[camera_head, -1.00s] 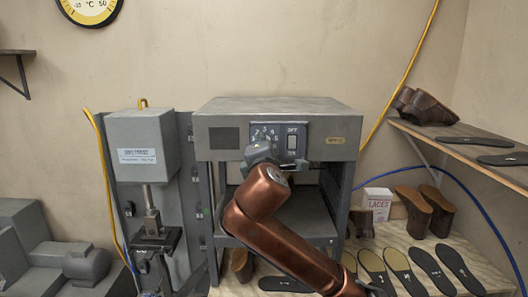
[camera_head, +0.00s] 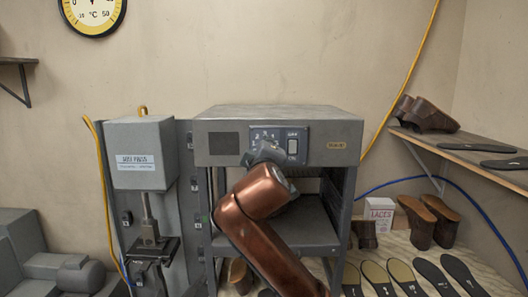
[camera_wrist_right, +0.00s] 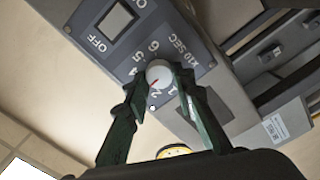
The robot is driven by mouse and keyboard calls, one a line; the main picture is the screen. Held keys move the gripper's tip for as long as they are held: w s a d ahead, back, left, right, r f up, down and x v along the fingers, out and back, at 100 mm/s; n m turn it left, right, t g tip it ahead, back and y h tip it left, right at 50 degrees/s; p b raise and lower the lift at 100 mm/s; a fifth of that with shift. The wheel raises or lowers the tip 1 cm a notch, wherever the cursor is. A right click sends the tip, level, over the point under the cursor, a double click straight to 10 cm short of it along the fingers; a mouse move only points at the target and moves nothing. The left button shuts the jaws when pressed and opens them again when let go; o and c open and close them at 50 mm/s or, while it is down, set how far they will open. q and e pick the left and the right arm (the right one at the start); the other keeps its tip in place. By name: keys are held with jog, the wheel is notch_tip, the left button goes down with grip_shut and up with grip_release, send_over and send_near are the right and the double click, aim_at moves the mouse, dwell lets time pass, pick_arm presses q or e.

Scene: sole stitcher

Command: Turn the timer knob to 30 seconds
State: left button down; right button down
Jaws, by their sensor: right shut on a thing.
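The timer knob (camera_wrist_right: 160,74) is a small pale round knob with a red pointer, on a dark panel (camera_wrist_right: 190,48) marked X10 SEC. Several digits ring it. The pointer slants to the lower left in the right wrist view, toward the 2 or between 2 and the part of the dial where 3 is covered by a finger; I cannot tell exactly. My right gripper (camera_wrist_right: 158,84) is shut on the knob, one dark green finger on each side. In the head view my right gripper (camera_head: 268,152) covers the knob. My left gripper is not in view.
An ON/OFF switch (camera_head: 293,146) sits beside the dial on the grey machine (camera_head: 225,125). A press (camera_head: 140,155) stands to the left. A laces box (camera_head: 379,212), shoes and insoles lie to the right, below a wooden shelf (camera_head: 460,146).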

jog(key=shift+f+m, duration=0.25)
jog(key=shift+m, duration=0.15)
jog(key=c, duration=2)
grip_release()
jog(key=o, duration=0.4)
jog(key=shift+r, duration=0.15)
jog(key=s, duration=1.2)
